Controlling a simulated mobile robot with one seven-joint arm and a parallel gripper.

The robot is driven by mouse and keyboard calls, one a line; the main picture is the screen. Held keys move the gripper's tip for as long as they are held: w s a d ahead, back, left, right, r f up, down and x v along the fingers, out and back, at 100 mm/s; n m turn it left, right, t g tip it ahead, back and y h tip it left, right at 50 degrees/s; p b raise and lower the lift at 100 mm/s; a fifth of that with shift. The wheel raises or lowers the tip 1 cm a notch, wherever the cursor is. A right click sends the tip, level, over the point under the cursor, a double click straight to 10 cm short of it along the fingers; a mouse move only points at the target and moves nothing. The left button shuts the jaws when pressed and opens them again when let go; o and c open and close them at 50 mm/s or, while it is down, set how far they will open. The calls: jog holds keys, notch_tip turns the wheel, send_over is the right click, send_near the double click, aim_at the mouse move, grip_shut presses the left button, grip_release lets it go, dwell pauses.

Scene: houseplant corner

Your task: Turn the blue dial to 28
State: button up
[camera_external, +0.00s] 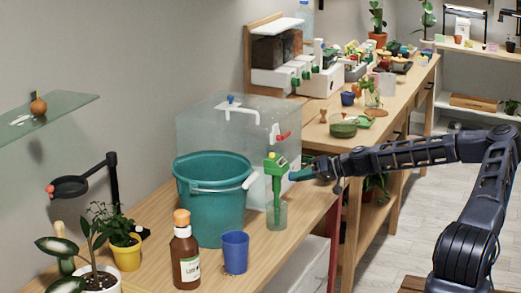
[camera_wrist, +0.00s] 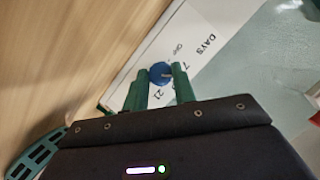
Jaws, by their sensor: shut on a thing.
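The blue dial (camera_wrist: 161,72) sits on a white panel (camera_wrist: 205,28) printed with "DAYS", "OFF", "7" and "21". My gripper (camera_wrist: 160,69) has its two green fingers on either side of the dial, shut on it. A pale mark shows on the dial's face, but I cannot tell which number it points to. I cannot make out a 28 in the wrist view. In the external view my gripper (camera_external: 302,174) is at the bench's right side, beside a green upright device (camera_external: 275,166); the dial cannot be made out there.
The green device stands in a clear cup (camera_external: 277,216). A teal bucket (camera_external: 212,205), a blue cup (camera_external: 235,252), a brown bottle (camera_external: 185,255) and a clear tank (camera_external: 200,125) stand nearby on the bench. A teal slotted thing (camera_wrist: 35,157) shows at lower left in the wrist view.

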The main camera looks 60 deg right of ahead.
jog(key=shift+d+m+t+y, duration=0.2)
jog(key=shift+m+t+y, duration=0.2)
jog(key=shift+m+y, duration=0.75)
jog(key=shift+m+h, duration=0.35)
jog(key=shift+m, duration=0.1)
jog(key=o, duration=1)
jog(key=v, duration=1)
jog(key=shift+s+d, duration=0.1)
jog(key=shift+s, duration=0.25)
